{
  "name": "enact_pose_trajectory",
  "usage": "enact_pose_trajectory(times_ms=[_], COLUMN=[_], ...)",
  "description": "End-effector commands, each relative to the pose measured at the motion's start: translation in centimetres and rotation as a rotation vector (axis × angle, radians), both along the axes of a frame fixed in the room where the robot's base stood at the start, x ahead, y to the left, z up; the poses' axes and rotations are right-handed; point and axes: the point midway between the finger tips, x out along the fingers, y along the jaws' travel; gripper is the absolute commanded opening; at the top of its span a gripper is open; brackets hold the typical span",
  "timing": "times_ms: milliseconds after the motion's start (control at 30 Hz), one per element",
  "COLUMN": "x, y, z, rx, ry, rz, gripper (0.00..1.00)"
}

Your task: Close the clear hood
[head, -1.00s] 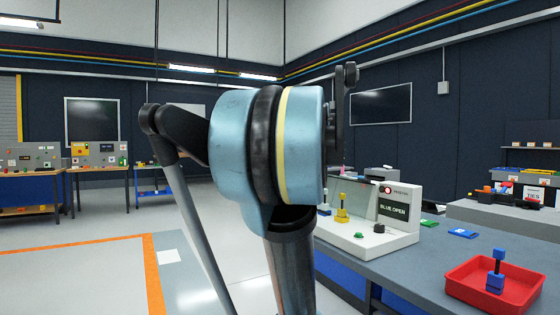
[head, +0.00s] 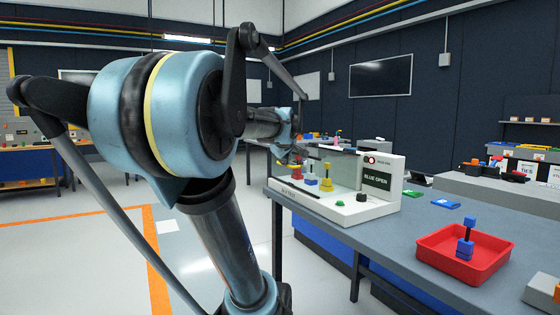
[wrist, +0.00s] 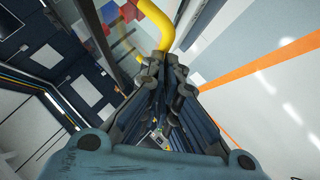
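The clear hood (head: 343,168) is a see-through panel on the white station (head: 312,203), whose sign reads "BLUE OPEN". The head view does not show clearly how far the hood is open. My gripper (head: 303,153) is at the station's far left side, small and partly mixed with its background. In the wrist view, my gripper's fingers (wrist: 165,68) are close together with a narrow gap. A bent yellow bar (wrist: 186,22), which looks like a handle, passes right at the fingertips. I cannot tell whether the fingers are clamped on it.
A red tray (head: 435,245) holding a blue piece is on the bench to the right. Open floor lies left.

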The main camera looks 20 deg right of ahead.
Motion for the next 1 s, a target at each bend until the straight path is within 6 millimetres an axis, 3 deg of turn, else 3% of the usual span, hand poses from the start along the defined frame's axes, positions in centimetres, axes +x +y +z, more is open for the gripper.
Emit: enact_pose_trajectory(times_ms=[367, 600, 1000], x=[-0.2, -0.4, -5.5], y=[0.3, 1.8, 3.7], z=[0.1, 3.4, 7.3], rx=[0.002, -0.001, -0.001], ry=[0.006, 0.001, 0.000], rz=[-0.001, -0.009, -0.015], gripper=[0.00, 0.00, 0.00])
